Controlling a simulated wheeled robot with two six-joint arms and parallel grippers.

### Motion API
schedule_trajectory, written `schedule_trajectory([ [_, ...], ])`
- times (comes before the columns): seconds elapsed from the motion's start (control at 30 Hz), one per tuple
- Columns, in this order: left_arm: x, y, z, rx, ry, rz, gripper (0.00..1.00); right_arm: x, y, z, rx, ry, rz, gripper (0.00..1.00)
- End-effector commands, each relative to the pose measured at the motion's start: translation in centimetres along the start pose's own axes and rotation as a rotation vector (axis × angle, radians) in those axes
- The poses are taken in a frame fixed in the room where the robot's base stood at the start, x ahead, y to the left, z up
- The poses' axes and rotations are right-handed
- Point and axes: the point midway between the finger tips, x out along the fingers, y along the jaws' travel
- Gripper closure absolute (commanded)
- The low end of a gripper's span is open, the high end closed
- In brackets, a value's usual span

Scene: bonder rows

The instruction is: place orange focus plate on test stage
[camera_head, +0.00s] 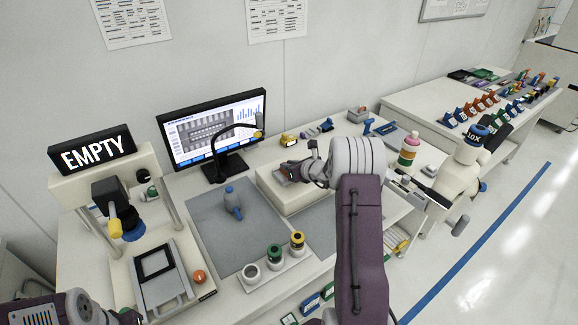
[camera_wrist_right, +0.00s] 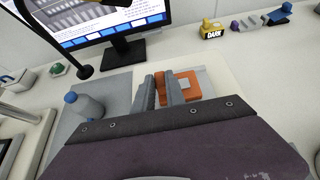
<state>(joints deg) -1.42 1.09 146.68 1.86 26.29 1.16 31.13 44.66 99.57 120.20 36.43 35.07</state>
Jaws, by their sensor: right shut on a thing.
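My right gripper (camera_wrist_right: 167,90) is shut on the orange focus plate (camera_wrist_right: 192,84), seen between and beyond its grey fingers. In the head view the right gripper (camera_head: 293,174) is over a low white block (camera_head: 290,203), with the plate small at its tip. I cannot tell whether the plate touches the block. At the left, a microscope-like station under an "EMPTY" sign (camera_head: 97,153) has a flat stage (camera_head: 166,288) with a black square frame. Which of these is the test stage is unclear. My left gripper (camera_head: 128,316) is partly in view at the bottom left; its jaws are not clear.
A tray (camera_head: 270,284) with several small pots is in front. A monitor (camera_head: 213,130) and a dark bent lamp (camera_head: 216,165) stand behind. A yellow "DARK" block (camera_wrist_right: 211,30) sits at the back.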

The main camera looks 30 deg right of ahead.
Motion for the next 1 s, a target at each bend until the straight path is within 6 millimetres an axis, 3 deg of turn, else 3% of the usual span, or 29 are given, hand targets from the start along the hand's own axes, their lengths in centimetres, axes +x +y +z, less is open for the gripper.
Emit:
schedule_trajectory([
  [0.27, 0.6, 0.0, 0.1, 0.0, 0.0, 0.0, 0.64, 0.2, 0.0, -0.4, 0.0, 0.0, -0.001, 1.0],
  [0.3, 0.5, 0.0, 0.1, 0.0, 0.0, 0.0, 0.64, 0.1, 0.0, -0.3, 0.0, 0.0, -0.001, 0.79],
  [0.37, 0.5, 0.0, 0.1, 0.0, 0.0, 0.0, 0.64, 0.1, 0.0, -0.2, 0.0, 0.0, 0.0, 0.63],
  [0.77, -0.4, 0.0, 0.0, 0.0, 0.0, 0.0, 0.64, -0.3, 0.0, 0.4, 0.0, 0.0, 0.0, 0.63],
  [1.0, 0.8, 0.0, 0.1, 0.0, 0.0, 0.0, 0.64, -5.5, -0.1, 0.0, 0.0, -0.001, -0.004, 0.63],
])
